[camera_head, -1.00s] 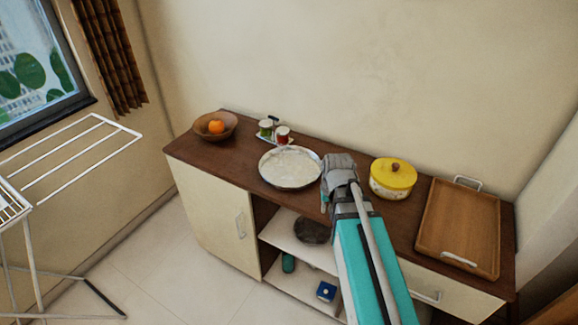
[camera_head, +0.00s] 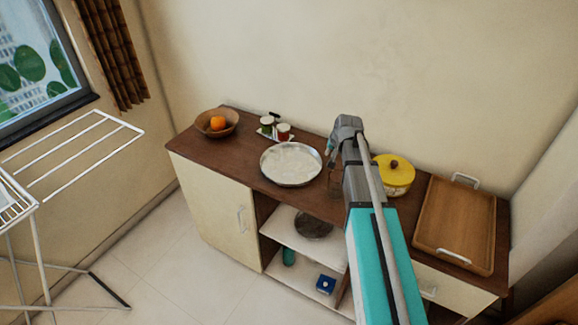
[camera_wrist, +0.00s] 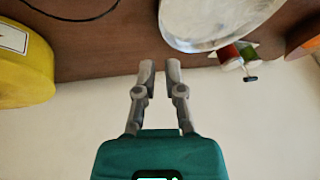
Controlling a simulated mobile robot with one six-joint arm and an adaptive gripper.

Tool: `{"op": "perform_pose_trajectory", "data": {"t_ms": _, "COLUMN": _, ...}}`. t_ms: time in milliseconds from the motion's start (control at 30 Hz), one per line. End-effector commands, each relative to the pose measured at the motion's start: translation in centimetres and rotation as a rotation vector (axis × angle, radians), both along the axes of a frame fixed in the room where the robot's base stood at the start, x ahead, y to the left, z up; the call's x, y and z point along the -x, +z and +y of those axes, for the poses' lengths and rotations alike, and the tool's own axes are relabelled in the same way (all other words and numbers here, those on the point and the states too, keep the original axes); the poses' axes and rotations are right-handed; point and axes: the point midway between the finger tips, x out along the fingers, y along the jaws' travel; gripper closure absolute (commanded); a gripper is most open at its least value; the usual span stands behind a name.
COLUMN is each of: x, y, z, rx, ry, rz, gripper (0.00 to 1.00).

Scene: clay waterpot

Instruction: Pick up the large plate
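The large plate (camera_head: 291,163) is a round, pale, marbled dish with a thin metallic rim, lying flat on the brown cabinet top. It also shows at the top right of the wrist view (camera_wrist: 214,18), partly cut off. My gripper (camera_head: 331,152) is just right of the plate in the head view, apart from it. In the wrist view its two fingertips (camera_wrist: 160,72) are separated by a narrow gap, with nothing between them. The plate lies beyond the fingertips and to the right there.
A yellow-lidded pot (camera_head: 396,172) stands right of my gripper, partly hidden by my arm. A wooden tray (camera_head: 452,222) lies farther right. Small jars (camera_head: 283,131) and a wooden bowl (camera_head: 230,130) with an orange fruit (camera_head: 217,123) sit left. The wall is close behind.

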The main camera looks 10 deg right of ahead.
Motion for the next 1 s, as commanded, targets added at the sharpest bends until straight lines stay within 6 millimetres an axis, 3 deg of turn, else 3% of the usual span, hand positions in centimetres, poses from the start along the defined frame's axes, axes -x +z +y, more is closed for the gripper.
{"op": "perform_pose_trajectory", "data": {"t_ms": 267, "x": -0.4, "y": -1.1, "z": 0.0, "rx": 0.001, "ry": 0.000, "rz": 0.000, "gripper": 0.87}}
{"op": "perform_pose_trajectory", "data": {"t_ms": 1000, "x": -3.1, "y": -6.7, "z": 0.6, "rx": 0.002, "ry": -0.001, "rz": 0.001, "gripper": 0.87}}
